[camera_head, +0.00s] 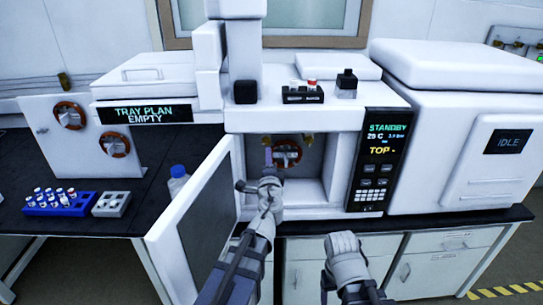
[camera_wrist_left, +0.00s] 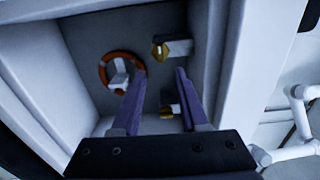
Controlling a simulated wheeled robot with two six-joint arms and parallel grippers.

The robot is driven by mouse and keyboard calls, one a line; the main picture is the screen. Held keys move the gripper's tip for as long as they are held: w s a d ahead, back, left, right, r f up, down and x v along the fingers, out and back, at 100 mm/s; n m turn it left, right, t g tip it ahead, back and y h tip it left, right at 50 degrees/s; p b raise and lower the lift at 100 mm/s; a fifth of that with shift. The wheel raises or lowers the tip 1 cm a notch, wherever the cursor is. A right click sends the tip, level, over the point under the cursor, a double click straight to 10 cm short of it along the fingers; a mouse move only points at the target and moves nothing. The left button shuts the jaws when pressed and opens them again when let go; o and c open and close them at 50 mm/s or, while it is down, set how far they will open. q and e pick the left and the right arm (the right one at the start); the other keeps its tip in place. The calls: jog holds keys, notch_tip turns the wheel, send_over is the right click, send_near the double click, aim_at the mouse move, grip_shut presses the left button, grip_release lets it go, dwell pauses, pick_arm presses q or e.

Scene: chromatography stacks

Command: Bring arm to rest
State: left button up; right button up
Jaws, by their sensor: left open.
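My left arm reaches into the open oven compartment (camera_head: 313,185) of the middle instrument. Its gripper (camera_head: 272,158) is at the opening, in front of an orange ring-shaped coil (camera_head: 288,150) on the back wall. In the left wrist view the two purple fingers of the left gripper (camera_wrist_left: 160,85) are apart with nothing between them. The orange coil (camera_wrist_left: 108,82) shows beyond the left finger, and brass fittings (camera_wrist_left: 158,50) show on the wall. My right gripper (camera_head: 345,246) hangs in front of the counter; its fingers cannot be made out.
The oven door (camera_head: 207,210) stands open, left of my left arm. A blue vial rack (camera_head: 60,208), a grey rack (camera_head: 112,205) and a blue-capped bottle (camera_head: 178,182) are on the left bench. A black vial tray (camera_head: 303,97) sits on the instrument. Another instrument (camera_head: 470,150) stands right.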

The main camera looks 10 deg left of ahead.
pick_arm(q)
jog(key=s+d+f+n+g+p, duration=0.2)
jog(key=s+d+f+n+g, duration=0.1)
jog(key=s+f+n+g, duration=0.9)
jog(key=s+d+f+g+h, duration=0.2)
jog(key=s+d, duration=0.3)
jog(key=s, duration=0.3)
jog(key=s+d+f+g+h, duration=0.1)
jog(key=s+d+f+g, duration=0.2)
jog(key=s+d+f, duration=0.2)
jog(key=s+d, duration=0.1)
jog(key=s, duration=0.2)
jog(key=shift+s+f+m+g+h, duration=0.15)
jog(key=shift+s+m+g+h, duration=0.1)
jog(key=shift+m+g+h, duration=0.15)
